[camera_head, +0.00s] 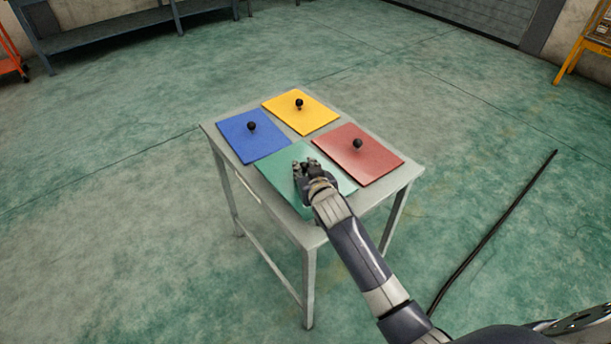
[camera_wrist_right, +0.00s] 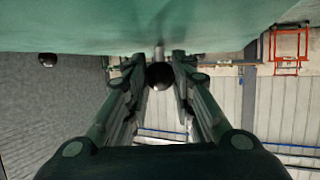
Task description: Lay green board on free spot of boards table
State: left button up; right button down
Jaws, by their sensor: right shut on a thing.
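The green board (camera_head: 277,158) is at the near corner of the boards table (camera_head: 311,235), beside the blue board (camera_head: 246,146) and the red board (camera_head: 372,165). It looks flat; I cannot tell whether it rests on the top or is slightly above it. The yellow board (camera_head: 312,112) lies at the far corner. In the right wrist view the black knob (camera_wrist_right: 160,76) sits between the fingertips, against the green board (camera_wrist_right: 150,28). My left gripper is out of view.
The blue, yellow and red boards each carry a black knob and lie close around the green one. A dark rod or cable (camera_head: 495,228) lies on the floor at the right. A grey-blue bench (camera_head: 110,30) stands at the back left.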

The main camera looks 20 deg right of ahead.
jog(key=shift+w+d, duration=0.15)
jog(key=shift+w, duration=0.15)
jog(key=shift+f, duration=1.9)
jog(key=c, duration=1.4)
grip_release()
jog(key=shift+o, duration=0.2)
jog(key=shift+r, duration=0.1)
jog(key=shift+s, duration=0.15)
jog(key=v, duration=1.2)
jog(key=shift+r+p, duration=0.1)
jog(key=shift+p, duration=0.2)
